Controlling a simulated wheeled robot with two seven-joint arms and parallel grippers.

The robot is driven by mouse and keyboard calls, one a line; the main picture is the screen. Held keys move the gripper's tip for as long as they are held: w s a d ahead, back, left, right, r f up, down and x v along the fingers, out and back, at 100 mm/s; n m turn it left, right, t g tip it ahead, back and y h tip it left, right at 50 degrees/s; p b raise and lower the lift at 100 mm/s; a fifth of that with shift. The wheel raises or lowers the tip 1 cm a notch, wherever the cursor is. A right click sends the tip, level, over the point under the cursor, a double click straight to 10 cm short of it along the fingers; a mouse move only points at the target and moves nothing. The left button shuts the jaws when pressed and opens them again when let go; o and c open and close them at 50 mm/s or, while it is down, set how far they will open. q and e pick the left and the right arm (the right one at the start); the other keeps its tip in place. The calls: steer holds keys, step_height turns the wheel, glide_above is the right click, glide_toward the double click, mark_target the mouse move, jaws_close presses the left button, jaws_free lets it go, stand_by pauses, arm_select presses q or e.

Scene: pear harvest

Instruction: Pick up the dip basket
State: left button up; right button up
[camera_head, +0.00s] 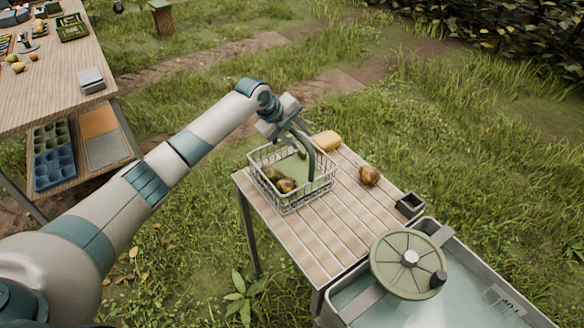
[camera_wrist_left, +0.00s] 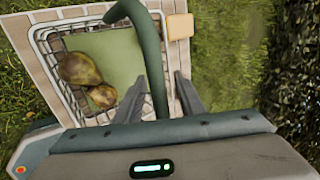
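The dip basket (camera_head: 291,203) is a wire basket with a green arched handle (camera_head: 312,160). It stands on the slatted table, with brown-green pears (camera_head: 287,185) and a green sheet inside. My left gripper (camera_head: 292,127) is over the basket at the top of the handle. In the left wrist view the basket (camera_wrist_left: 62,77) lies below, and the handle (camera_wrist_left: 155,60) runs between the two separated fingers of my left gripper (camera_wrist_left: 160,95). A gap shows on each side of the handle. My right gripper is not in view.
On the slatted table (camera_head: 325,235) are a yellow block (camera_head: 327,140), a loose pear (camera_head: 369,175) and a small dark box (camera_head: 409,206). A water trough (camera_head: 500,290) with a round green crank wheel (camera_head: 408,262) adjoins its near end. A wooden workbench (camera_head: 50,75) stands at left.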

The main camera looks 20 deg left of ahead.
arm_select(q)
steer(key=shift+c, duration=0.6)
jaws_close()
stand_by(0.9)
steer(key=shift+r, duration=0.1)
